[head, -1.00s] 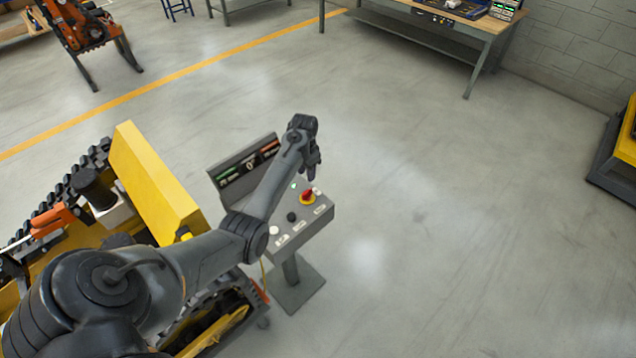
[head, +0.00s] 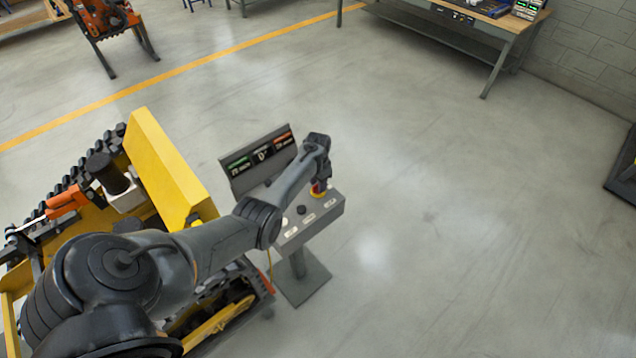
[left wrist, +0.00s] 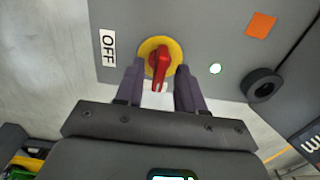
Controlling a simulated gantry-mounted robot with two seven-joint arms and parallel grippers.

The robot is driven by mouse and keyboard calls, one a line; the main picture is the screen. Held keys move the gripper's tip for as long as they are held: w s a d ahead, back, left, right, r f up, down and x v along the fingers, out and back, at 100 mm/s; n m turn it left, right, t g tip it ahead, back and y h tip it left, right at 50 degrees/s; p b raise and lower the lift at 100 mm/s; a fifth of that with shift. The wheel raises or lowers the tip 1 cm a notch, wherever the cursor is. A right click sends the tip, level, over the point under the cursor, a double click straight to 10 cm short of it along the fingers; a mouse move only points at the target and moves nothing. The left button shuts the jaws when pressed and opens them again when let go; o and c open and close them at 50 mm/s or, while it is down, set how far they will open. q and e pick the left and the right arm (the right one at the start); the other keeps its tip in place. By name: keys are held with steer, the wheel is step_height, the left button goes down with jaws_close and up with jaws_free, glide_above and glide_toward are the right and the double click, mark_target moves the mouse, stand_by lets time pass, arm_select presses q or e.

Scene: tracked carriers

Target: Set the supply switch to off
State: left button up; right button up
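The supply switch is a red handle on a yellow round plate (left wrist: 161,64), set on a grey console face (left wrist: 220,20). In the left wrist view its handle points down toward my gripper, and the white OFF label (left wrist: 108,48) is left of it. My left gripper (left wrist: 160,72) is open, with one dark finger on each side of the handle. Gaps show between the fingers and the handle. In the head view my left gripper (head: 321,182) is over the console's far right end and hides most of the switch. My right gripper is not in view.
The console has a raised display panel (head: 258,158). A yellow tracked carrier (head: 160,165) stands left of it.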

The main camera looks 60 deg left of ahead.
arm_select(q)
jaws_close()
steer(key=shift+n, duration=0.3)
steer(key=n+p, duration=0.1)
steer(key=n, duration=0.1)
steer(key=shift+r+n, duration=0.1)
steer(key=shift+n, duration=0.2)
steer(key=n, duration=0.3)
steer(key=shift+n+p, duration=0.3)
steer(key=shift+n, duration=0.1)
steer(key=n, duration=0.9)
steer(key=shift+n+b, duration=0.35)
steer(key=shift+n, duration=0.65)
